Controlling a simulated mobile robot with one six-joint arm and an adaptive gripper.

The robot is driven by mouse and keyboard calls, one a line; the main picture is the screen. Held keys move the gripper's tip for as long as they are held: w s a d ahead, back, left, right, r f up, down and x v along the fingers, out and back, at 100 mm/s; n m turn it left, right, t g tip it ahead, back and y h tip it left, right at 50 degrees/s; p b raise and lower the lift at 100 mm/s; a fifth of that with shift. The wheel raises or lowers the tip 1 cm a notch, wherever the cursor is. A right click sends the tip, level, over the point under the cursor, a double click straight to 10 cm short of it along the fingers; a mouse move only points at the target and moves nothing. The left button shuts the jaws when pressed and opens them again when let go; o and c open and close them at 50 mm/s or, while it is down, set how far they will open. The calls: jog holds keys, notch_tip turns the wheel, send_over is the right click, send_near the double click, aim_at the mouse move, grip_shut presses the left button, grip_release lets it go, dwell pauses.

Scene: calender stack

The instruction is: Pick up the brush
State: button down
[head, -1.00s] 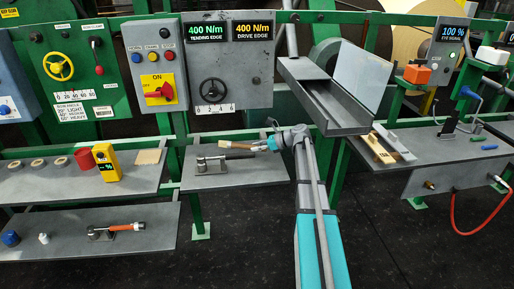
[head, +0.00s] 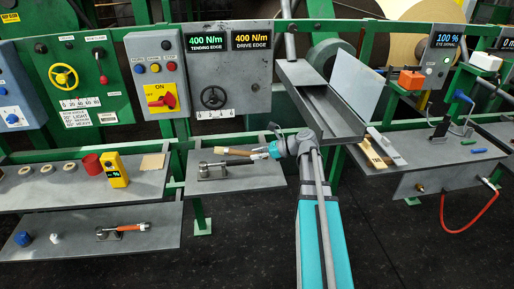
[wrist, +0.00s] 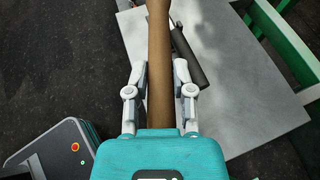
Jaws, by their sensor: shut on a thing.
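The brush shows in the wrist view as a long brown wooden handle (wrist: 158,70) running up between my fingers and out of the top edge. My gripper (wrist: 158,88) is shut on this handle. In the head view the brush (head: 236,152) sticks out to the left from my gripper (head: 272,150), over the grey shelf (head: 250,178). It appears to be held above the shelf.
A metal tool with a dark handle (wrist: 188,58) lies on the shelf below the brush; its metal head (head: 208,168) shows in the head view. A grey slanted tray (head: 325,95) stands close to the right of my arm. A control panel with a handwheel (head: 213,97) is behind.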

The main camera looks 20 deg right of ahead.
jog(key=shift+s+a+r, duration=0.2)
jog(key=shift+s+r, duration=0.05)
jog(key=shift+s, duration=0.25)
dwell(0.4)
notch_tip(320, 180, up, 8)
jog(key=p, duration=0.8)
jog(key=shift+d, duration=0.1)
dwell(0.5)
